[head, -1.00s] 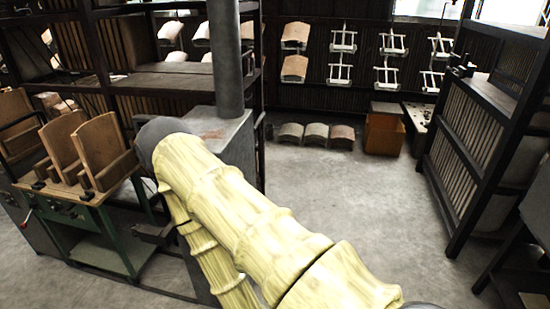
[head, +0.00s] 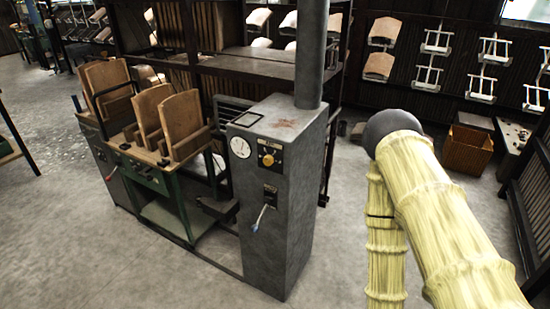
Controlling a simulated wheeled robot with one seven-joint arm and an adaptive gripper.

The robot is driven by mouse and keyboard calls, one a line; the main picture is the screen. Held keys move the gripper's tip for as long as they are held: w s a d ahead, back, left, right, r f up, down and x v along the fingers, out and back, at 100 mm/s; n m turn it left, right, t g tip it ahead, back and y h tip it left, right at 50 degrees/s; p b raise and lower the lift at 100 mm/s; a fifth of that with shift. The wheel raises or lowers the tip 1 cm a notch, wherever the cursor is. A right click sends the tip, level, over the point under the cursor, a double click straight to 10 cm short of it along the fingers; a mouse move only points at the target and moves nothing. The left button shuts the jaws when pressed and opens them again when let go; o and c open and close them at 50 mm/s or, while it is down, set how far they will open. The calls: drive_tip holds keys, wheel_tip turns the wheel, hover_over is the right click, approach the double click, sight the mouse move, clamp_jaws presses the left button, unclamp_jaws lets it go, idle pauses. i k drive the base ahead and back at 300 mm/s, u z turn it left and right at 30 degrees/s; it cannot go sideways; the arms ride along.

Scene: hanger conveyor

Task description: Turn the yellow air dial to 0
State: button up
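The yellow air dial (head: 268,160) is a small round knob on the upper front of a grey metal cabinet (head: 285,245). It sits just right of a white round gauge (head: 240,147), under a small label. Its setting is too small to read. A lever with a blue-grey end (head: 258,219) is lower on the same face. My arm, in a pale yellow ribbed cover, fills the right side of the head view, apart from the cabinet. My gripper is not in view.
A green-framed machine holding wooden chair parts (head: 166,125) stands left of the cabinet. A thick grey pipe (head: 311,50) rises from the cabinet top. Open grey floor (head: 110,275) lies in front. Dark racks and an orange-brown bin (head: 467,150) are behind.

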sight(268, 160)
drive_tip(key=z, duration=1.45)
drive_tip(key=k, duration=1.05)
drive_tip(key=u, duration=1.6)
drive_tip(key=i, duration=0.5)
